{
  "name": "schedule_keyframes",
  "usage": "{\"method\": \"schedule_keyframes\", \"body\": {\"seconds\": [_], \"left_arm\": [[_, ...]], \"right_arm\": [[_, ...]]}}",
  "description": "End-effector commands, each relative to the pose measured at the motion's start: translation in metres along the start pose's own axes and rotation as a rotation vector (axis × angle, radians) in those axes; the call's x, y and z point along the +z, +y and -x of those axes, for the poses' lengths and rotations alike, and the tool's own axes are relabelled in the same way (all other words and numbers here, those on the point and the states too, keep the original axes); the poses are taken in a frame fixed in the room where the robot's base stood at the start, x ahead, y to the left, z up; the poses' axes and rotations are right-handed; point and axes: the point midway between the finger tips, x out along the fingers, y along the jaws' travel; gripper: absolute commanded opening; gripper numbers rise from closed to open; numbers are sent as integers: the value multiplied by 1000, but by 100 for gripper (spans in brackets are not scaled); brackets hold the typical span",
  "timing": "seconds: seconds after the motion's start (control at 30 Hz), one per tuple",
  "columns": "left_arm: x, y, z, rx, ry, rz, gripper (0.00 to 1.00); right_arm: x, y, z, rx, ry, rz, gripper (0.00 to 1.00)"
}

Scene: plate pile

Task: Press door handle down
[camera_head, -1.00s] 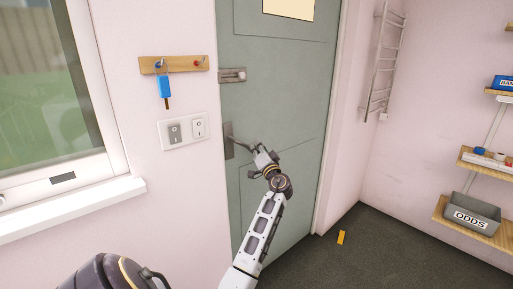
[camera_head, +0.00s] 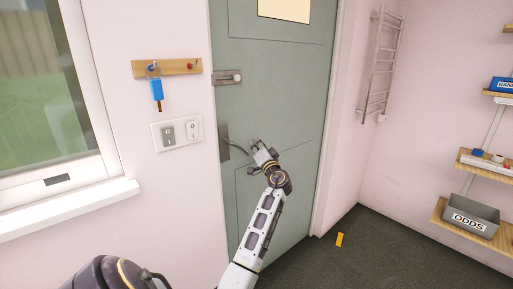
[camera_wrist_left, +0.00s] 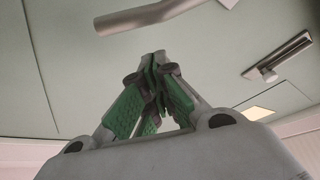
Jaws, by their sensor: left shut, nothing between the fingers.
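The grey-green door (camera_head: 285,95) carries a dark metal lever handle (camera_head: 237,147) on a backplate near its left edge. The lever points right and slopes slightly down in the head view. My left gripper (camera_head: 259,147) is shut and empty, just right of the lever's free end; whether it touches cannot be told. In the left wrist view, the handle bar (camera_wrist_left: 160,14) crosses the top, beyond the closed green-padded fingertips (camera_wrist_left: 158,62), with a visible gap in the picture. My right gripper is not in view.
A slide bolt (camera_head: 229,77) sits above the handle. Left are a light switch (camera_head: 178,133), a wooden rack (camera_head: 167,67) with a blue-tagged key (camera_head: 156,90), and a window. Right are a towel rail (camera_head: 380,65) and shelves with a grey ODDS box (camera_head: 470,215). A yellow piece (camera_head: 340,240) lies on the floor.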

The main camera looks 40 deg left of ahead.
Motion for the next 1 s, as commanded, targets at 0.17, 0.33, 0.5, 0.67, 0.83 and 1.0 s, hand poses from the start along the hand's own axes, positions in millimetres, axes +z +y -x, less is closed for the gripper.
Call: {"method": "schedule_keyframes", "body": {"seconds": [0.17,0.33,0.5,0.67,0.83,1.0], "left_arm": [[-4,-6,-10,-1,0,-1,0],[-4,-4,1,2,1,-2,0],[-4,-5,15,1,0,-2,0],[-4,-5,32,3,1,-1,0],[-4,-6,56,2,0,-1,0],[-4,-7,76,1,0,-2,0]], "right_arm": [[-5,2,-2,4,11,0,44],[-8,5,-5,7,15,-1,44],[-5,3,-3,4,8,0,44],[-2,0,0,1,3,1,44],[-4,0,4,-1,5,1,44],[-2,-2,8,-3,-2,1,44]]}}
